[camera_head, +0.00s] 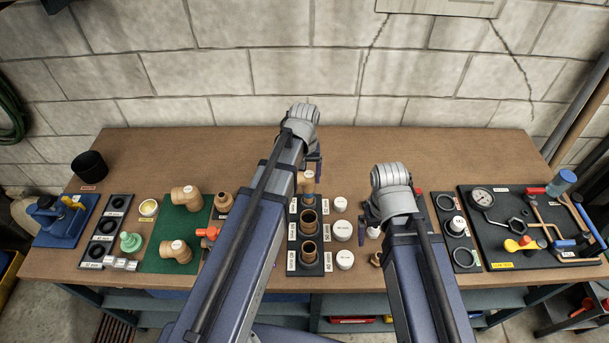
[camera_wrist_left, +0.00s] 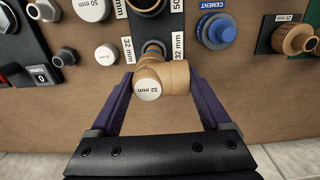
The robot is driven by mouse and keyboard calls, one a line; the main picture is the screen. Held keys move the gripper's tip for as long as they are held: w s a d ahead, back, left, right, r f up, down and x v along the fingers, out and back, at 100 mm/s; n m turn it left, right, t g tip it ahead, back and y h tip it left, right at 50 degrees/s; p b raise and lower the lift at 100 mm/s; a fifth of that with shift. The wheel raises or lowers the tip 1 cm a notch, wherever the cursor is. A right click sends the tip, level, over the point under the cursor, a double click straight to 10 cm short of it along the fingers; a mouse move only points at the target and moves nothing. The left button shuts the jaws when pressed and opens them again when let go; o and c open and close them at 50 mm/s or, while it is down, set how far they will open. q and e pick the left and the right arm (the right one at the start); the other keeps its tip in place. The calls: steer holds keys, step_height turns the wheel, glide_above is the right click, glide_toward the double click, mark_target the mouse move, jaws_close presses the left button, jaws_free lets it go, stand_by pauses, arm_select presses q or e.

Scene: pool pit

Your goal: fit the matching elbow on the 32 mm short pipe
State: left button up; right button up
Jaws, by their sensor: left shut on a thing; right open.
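My left gripper (camera_wrist_left: 161,80) is shut on a tan elbow (camera_wrist_left: 168,78) whose white cap reads 32 mm. The elbow (camera_head: 307,180) also shows in the head view, by the far end of the black pipe stand (camera_head: 318,267). In the left wrist view the elbow is in front of the stand's slot between two 32 mm labels. Two wider tan pipes (camera_head: 308,221) stand upright nearer the front. My right gripper (camera_head: 369,215) is open, right of the stand, apart from the elbow.
White caps (camera_head: 342,231) stand right of the pipe stand. A green mat (camera_head: 158,229) with two larger elbows (camera_head: 186,197) lies left. A black ring tray (camera_head: 114,228) and a blue vise (camera_head: 58,213) are farther left. A tool board (camera_head: 500,210) fills the right. The back of the table is clear.

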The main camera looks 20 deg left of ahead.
arm_select(q)
steer(key=shift+f+b, duration=0.6)
steer(key=shift+f, duration=0.1)
steer(key=shift+f+b, duration=0.3)
steer(key=shift+f+b, duration=0.45)
steer(key=shift+f, duration=0.1)
steer(key=o, duration=1.3)
